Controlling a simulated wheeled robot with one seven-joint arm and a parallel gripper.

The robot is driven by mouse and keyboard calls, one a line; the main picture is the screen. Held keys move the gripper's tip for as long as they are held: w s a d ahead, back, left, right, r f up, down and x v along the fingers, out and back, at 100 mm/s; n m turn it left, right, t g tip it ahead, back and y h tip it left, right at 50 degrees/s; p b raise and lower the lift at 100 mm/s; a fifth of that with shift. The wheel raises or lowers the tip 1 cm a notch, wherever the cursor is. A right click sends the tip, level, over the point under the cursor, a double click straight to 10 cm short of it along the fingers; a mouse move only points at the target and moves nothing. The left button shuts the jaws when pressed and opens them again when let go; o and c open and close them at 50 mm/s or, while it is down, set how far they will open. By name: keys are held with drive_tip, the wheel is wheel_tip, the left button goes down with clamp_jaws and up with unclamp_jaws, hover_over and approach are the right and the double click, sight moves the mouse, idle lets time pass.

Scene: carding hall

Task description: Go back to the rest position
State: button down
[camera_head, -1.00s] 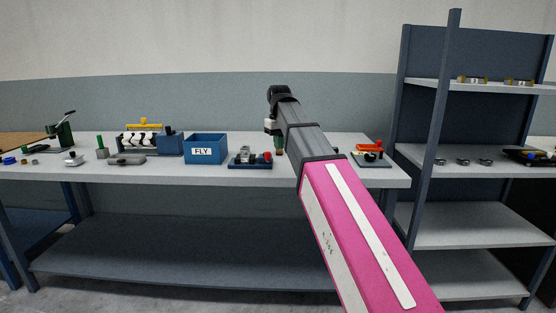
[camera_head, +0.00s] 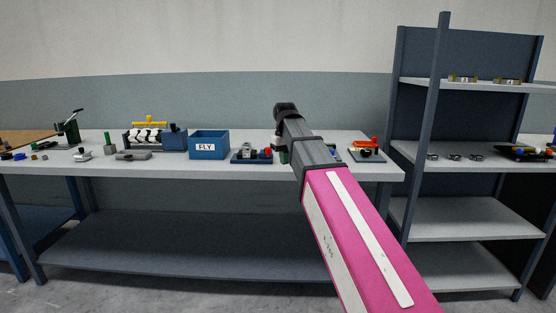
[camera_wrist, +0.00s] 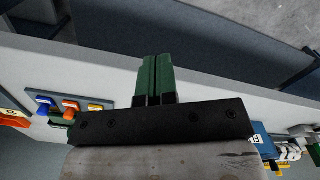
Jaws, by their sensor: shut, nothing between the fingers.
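My gripper shows in the wrist view (camera_wrist: 155,82) with its two green fingers side by side and closed, nothing between them. In the head view my pink and grey arm reaches over the grey workbench (camera_head: 95,168), and its dark wrist end stands above the bench top. The gripper itself is mostly hidden behind the arm there. In the wrist view the fingers point across the bench's pale front edge, apart from any object.
On the bench stand a blue FLY bin (camera_head: 209,146), a small blue fixture (camera_head: 251,154), a striped roller unit (camera_head: 150,138), a green press (camera_head: 70,128) and a red-handled device (camera_head: 367,150). A shelf rack (camera_head: 470,152) stands at the right. The lower bench shelf (camera_head: 180,245) looks empty.

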drive_tip(key=s+d+f+m, duration=0.1)
drive_tip(key=s+d+f, duration=0.4)
drive_tip(key=f, duration=0.7)
drive_tip(key=s+d+f+m, duration=0.2)
drive_tip(key=s+d+f, duration=0.4)
drive_tip(key=f, duration=0.7)
drive_tip(key=s+d+f+m, duration=0.2)
drive_tip(key=s+d+f, duration=0.3)
drive_tip(key=f, duration=0.8)
drive_tip(key=shift+s+d+f, duration=0.2)
drive_tip(key=shift+s+d, duration=0.1)
drive_tip(key=shift+s, duration=0.95)
